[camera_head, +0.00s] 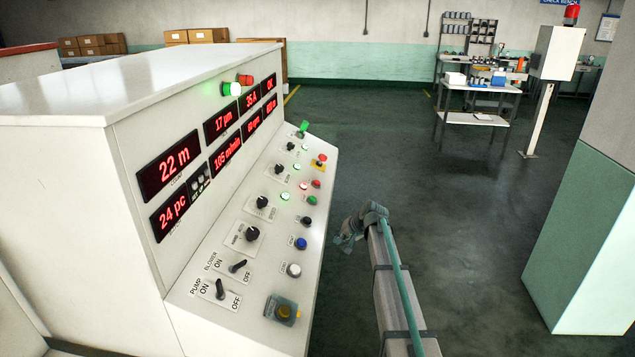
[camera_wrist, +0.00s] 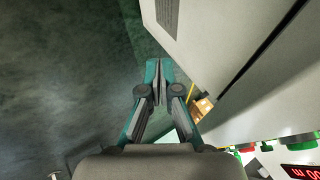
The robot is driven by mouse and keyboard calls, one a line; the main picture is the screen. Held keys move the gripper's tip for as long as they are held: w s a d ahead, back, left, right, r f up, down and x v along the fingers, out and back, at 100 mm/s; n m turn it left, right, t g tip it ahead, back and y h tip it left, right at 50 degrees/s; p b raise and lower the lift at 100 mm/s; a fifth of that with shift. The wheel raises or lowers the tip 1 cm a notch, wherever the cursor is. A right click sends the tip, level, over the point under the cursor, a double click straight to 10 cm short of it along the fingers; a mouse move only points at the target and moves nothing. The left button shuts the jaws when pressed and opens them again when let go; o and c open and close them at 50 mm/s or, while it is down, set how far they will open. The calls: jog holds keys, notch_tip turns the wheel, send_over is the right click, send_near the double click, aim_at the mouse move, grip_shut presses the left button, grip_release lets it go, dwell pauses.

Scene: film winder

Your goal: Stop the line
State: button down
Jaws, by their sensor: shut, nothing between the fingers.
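The white control console (camera_head: 120,95) fills the left of the head view. Its sloped panel carries a red mushroom button on a yellow base (camera_head: 321,159) near the far end. Nearer are a red button (camera_head: 316,183), a green button (camera_head: 311,200), a blue button (camera_head: 301,243) and a white button (camera_head: 294,270). A yellow button under a clear cover (camera_head: 284,312) is at the near end. My gripper (camera_head: 348,232) is to the right of the panel, apart from it. The wrist view shows its fingers (camera_wrist: 157,75) shut and empty.
Red displays (camera_head: 170,165) are lit on the console, reading 22 m and 24 pc among others. The green lamp (camera_head: 230,88) above them is lit. Black knobs and the pump switch (camera_head: 222,290) sit on the panel. Open floor (camera_head: 420,160) lies beyond my gripper.

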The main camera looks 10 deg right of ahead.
aim_at(317, 183)
jog(key=w+r+m+t+y, duration=0.1)
jog(key=w+r+t, duration=0.1)
jog(key=w+r, duration=0.6)
jog(key=w+r+m+t+y, duration=0.1)
jog(key=w+r, duration=0.7)
jog(key=r, duration=0.9)
jog(key=shift+w+m+t+y+p, duration=0.3)
jog(key=shift+t+y+p, duration=0.1)
jog(key=shift+t, duration=0.3)
jog(key=a+f, duration=0.1)
jog(key=f, duration=0.1)
jog(key=a+f+b, duration=0.1)
jog(key=f, duration=0.1)
jog(key=a+f+b, duration=0.1)
jog(key=f, duration=0.2)
jog(key=shift+w, duration=0.35)
jog(key=shift+a+f+b, duration=0.35)
jog(key=shift+f+b, duration=0.05)
jog(key=shift+f, duration=0.05)
jog(key=shift+w+a+f+b, duration=0.1)
jog(key=shift+a+f+b, duration=0.1)
jog(key=shift+f+b, duration=0.2)
